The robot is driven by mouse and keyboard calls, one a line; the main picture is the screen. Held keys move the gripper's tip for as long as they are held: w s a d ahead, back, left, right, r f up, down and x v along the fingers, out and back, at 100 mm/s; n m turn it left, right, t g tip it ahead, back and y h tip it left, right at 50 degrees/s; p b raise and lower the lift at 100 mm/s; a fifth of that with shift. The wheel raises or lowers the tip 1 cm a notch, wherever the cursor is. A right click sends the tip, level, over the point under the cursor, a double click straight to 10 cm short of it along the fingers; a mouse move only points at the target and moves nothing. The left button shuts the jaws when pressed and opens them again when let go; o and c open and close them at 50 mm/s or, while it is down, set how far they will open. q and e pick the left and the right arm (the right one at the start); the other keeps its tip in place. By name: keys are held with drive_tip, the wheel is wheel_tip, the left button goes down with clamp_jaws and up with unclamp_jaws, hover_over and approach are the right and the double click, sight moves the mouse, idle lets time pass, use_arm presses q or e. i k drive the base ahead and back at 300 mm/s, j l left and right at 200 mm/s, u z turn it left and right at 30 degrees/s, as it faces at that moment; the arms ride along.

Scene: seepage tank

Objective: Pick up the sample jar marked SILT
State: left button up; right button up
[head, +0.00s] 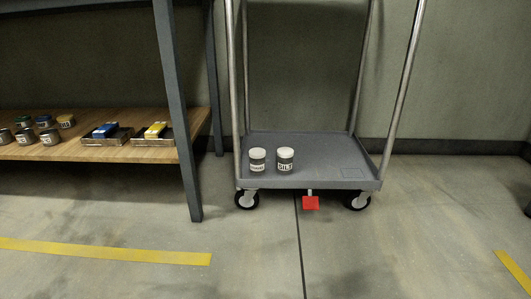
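Two sample jars with white lids stand upright, side by side and slightly apart, on the grey lower deck of a cart in the head view. The right jar (285,160) has a white label that looks like SILT, though the print is small. The left jar (257,160) has a longer label that I cannot read. Neither of my grippers is in the head view.
Open floor lies in front, with yellow tape (110,252).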

sight(284, 154)
drive_tip(key=i+l+u, duration=0.35)
drive_tip(key=i, duration=0.35)
drive_tip(key=i+l+u, duration=0.35)
drive_tip(key=i, duration=0.4)
drive_tip(key=i+l+u, duration=0.35)
drive_tip(key=i+l, duration=0.25)
